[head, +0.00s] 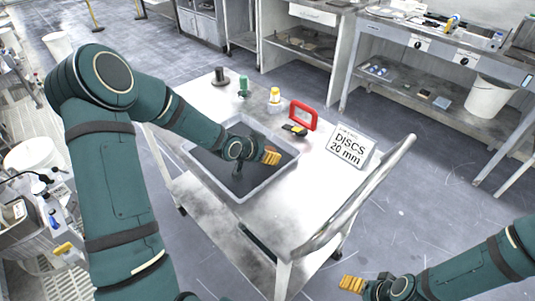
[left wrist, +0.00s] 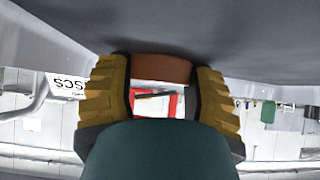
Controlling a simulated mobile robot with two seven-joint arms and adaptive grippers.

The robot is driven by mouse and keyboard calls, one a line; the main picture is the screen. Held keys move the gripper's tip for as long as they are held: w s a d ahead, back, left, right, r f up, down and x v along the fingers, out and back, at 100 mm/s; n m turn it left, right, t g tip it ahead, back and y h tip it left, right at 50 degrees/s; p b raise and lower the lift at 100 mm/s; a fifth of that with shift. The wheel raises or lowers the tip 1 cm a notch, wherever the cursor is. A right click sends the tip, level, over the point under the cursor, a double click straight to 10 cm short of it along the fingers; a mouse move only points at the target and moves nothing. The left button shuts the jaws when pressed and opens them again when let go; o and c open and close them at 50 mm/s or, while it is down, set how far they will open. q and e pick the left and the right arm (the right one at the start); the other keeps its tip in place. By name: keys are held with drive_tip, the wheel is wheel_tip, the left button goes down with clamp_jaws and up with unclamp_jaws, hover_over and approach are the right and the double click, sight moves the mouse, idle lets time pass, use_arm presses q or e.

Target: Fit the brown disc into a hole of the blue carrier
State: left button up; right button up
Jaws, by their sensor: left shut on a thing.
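The brown disc (left wrist: 160,68) shows in the left wrist view between the yellow fingers of my left gripper (left wrist: 160,95). The fingers are shut on it, one on each side. In the head view my left gripper (head: 270,156) is low over the grey tray on the cart, and the disc cannot be made out there. My right gripper (head: 351,284) is at the bottom of the head view, away from the cart; I cannot tell whether it is open or shut. I cannot make out the blue carrier in either view.
The grey tray (head: 236,197) is set in the cart top (head: 284,214). A sign reading "DISCS 20 mm" (head: 350,147), a red frame (head: 304,109), a yellow-topped bottle (head: 275,96) and a green item (head: 243,86) stand around it. A handrail (head: 365,197) runs along the cart's right end.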

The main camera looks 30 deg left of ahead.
use_arm(q)
drive_tip(key=shift+r+p, duration=2.7)
drive_tip(key=shift+r, duration=0.65)
